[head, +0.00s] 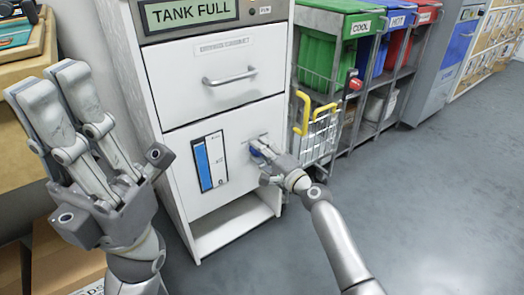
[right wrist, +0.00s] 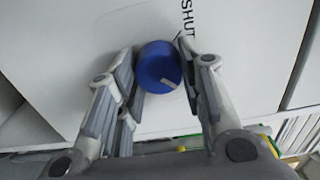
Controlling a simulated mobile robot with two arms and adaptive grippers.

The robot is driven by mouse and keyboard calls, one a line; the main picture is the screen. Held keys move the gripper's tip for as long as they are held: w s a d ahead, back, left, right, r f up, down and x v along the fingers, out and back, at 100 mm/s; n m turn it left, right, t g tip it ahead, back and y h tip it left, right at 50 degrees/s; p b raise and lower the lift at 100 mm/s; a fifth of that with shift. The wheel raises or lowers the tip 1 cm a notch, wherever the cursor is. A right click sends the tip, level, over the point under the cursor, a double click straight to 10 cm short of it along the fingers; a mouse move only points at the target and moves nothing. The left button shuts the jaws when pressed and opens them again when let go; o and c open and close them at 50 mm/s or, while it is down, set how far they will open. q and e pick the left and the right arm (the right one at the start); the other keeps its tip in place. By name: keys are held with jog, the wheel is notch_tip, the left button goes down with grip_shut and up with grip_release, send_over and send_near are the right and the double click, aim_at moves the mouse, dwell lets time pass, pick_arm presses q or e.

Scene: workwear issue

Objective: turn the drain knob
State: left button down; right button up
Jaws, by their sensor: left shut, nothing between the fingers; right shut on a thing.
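The drain knob (right wrist: 158,67) is a round blue knob on the white front of the cabinet (head: 224,128), with the word SHUT printed beside it. In the head view the knob (head: 256,151) is mostly hidden by my right gripper (head: 262,152). In the right wrist view my right gripper (right wrist: 160,75) has its fingers on both sides of the knob, shut on it. My left gripper (head: 55,85) is raised at the left, shut and empty, away from the cabinet. A blue level gauge (head: 209,162) is left of the knob. The display (head: 190,12) reads TANK FULL.
A wire basket with yellow handles (head: 318,130) stands right of the cabinet. Beyond it are green (head: 325,55), blue and red bins on a rack. Cardboard boxes (head: 62,255) sit at lower left. The grey floor (head: 450,190) at right is clear.

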jog(key=shift+f, duration=0.1)
dwell(0.3)
jog(key=o, duration=1)
jog(key=shift+s+d, duration=0.1)
jog(key=v, duration=1.1)
jog(key=shift+s+d, duration=0.2)
jog(key=shift+s, duration=0.1)
